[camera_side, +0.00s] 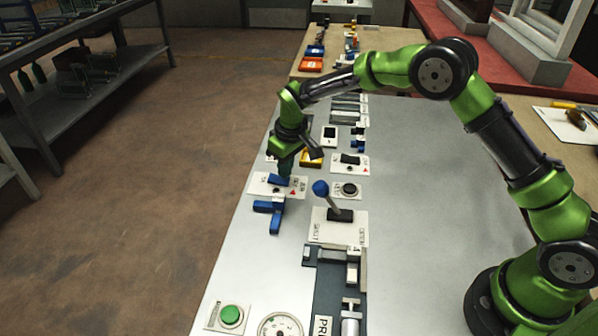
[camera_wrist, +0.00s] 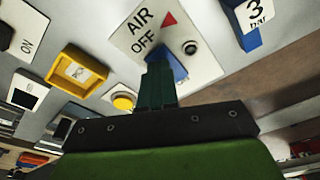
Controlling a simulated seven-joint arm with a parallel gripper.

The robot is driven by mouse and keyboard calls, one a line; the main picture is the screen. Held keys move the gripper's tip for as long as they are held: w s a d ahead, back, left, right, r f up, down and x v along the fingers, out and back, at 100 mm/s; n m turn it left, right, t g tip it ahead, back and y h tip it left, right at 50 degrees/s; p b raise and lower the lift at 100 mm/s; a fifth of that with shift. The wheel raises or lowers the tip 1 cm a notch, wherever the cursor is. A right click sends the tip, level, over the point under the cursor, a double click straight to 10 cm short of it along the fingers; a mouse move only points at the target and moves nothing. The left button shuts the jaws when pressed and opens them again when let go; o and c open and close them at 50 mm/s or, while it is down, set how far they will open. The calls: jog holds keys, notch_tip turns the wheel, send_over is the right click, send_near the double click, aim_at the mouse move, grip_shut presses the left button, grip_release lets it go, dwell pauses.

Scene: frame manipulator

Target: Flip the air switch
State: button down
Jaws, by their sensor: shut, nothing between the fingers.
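The air switch (camera_side: 277,180) is a small blue rocker on a white plate with a red triangle, under my gripper in the side view. In the wrist view its plate (camera_wrist: 140,32) reads AIR and OFF, and the blue rocker (camera_wrist: 178,62) shows partly behind my fingers. My gripper (camera_side: 284,174) points down with its dark green fingertips at the rocker. The fingers are shut together and empty, as the wrist view (camera_wrist: 157,75) also shows. I cannot tell whether they touch the rocker. The fingers hide part of the rocker.
A blue handle (camera_side: 275,222) stands close in front of the switch. A lever with a blue ball knob (camera_side: 321,188) rises to the right. A yellow-framed button (camera_wrist: 75,70) and a round yellow button (camera_wrist: 123,102) lie nearby. A green button (camera_side: 230,314) is at the front.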

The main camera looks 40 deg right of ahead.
notch_tip(320, 180, up, 6)
dwell(0.6)
jog(key=shift+r, duration=0.1)
